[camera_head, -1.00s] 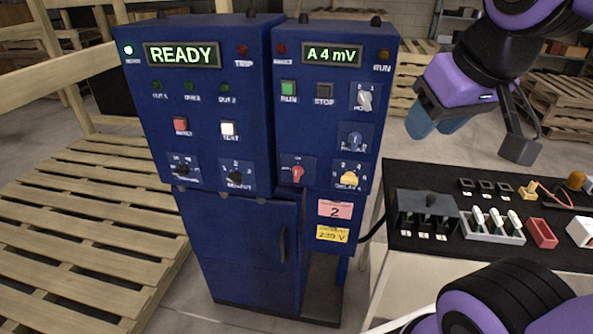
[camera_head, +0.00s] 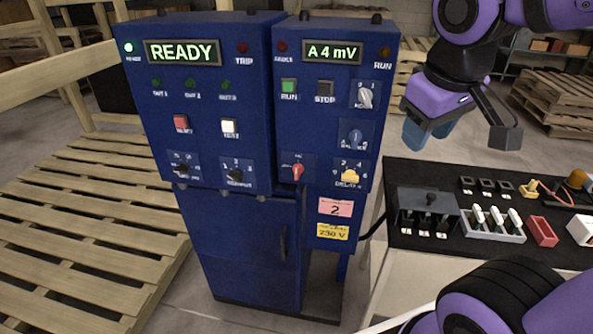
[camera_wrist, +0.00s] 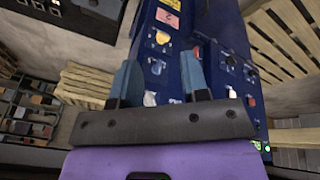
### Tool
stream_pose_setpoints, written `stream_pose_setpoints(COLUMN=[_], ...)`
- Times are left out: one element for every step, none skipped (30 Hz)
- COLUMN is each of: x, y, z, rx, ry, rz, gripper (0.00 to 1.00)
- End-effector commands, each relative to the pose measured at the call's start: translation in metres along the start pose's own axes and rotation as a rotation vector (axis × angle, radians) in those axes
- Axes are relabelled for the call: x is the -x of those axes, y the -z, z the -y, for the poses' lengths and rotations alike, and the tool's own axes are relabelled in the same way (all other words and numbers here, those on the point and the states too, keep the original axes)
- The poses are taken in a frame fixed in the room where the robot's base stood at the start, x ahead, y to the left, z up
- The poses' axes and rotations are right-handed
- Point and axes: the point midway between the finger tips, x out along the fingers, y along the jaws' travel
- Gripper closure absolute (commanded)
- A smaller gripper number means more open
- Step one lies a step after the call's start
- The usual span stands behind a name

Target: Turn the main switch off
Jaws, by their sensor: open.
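The red rotary switch (camera_head: 297,171), which looks like the main switch, sits low on the right-hand blue cabinet (camera_head: 330,215); its label is too small to read. In the wrist view, the red knob (camera_wrist: 196,51) shows just beyond my right-hand finger. My gripper (camera_head: 428,132) is open and empty, in the air right of the cabinet and apart from it. In the wrist view, my gripper (camera_wrist: 158,78) shows two blue-grey fingers spread wide, pointing towards the panel.
A yellow knob (camera_head: 350,174), a blue knob (camera_head: 355,139) and a grey knob (camera_head: 365,97) are near the switch. The displays read READY (camera_head: 182,53) and A 4 mV (camera_head: 331,52). A dark bench (camera_head: 400,175) with small parts stands at right. Pallets (camera_head: 80,215) lie at left.

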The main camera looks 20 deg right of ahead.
Motion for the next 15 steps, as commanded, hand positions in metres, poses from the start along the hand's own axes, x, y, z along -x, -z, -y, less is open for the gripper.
stream_pose_setpoints(x=[-0.011, -0.016, -0.023, -0.028, -0.033, -0.039, -0.044, -0.049, -0.055, -0.060, -0.064, -0.070, -0.075, -0.079, -0.085], y=[0.004, 0.005, 0.008, 0.010, 0.012, 0.015, 0.017, 0.019, 0.023, 0.025, 0.028, 0.032, 0.035, 0.039, 0.043], z=[-0.001, -0.003, -0.005, -0.006, -0.008, -0.010, -0.011, -0.012, -0.014, -0.015, -0.016, -0.016, -0.017, -0.017, -0.018], rx=[0.053, 0.081, 0.121, 0.150, 0.181, 0.221, 0.253, 0.284, 0.327, 0.359, 0.392, 0.436, 0.469, 0.503, 0.547], ry=[-0.029, -0.050, -0.076, -0.097, -0.118, -0.147, -0.168, -0.190, -0.221, -0.244, -0.267, -0.299, -0.323, -0.347, -0.380], rz=[0.056, 0.085, 0.122, 0.149, 0.177, 0.211, 0.237, 0.263, 0.296, 0.319, 0.342, 0.372, 0.393, 0.414, 0.441], gripper=[0.58, 0.58, 0.58, 0.58, 0.58, 0.58, 0.58, 0.58, 0.58, 0.58, 0.58, 0.58, 0.58, 0.58, 0.58])
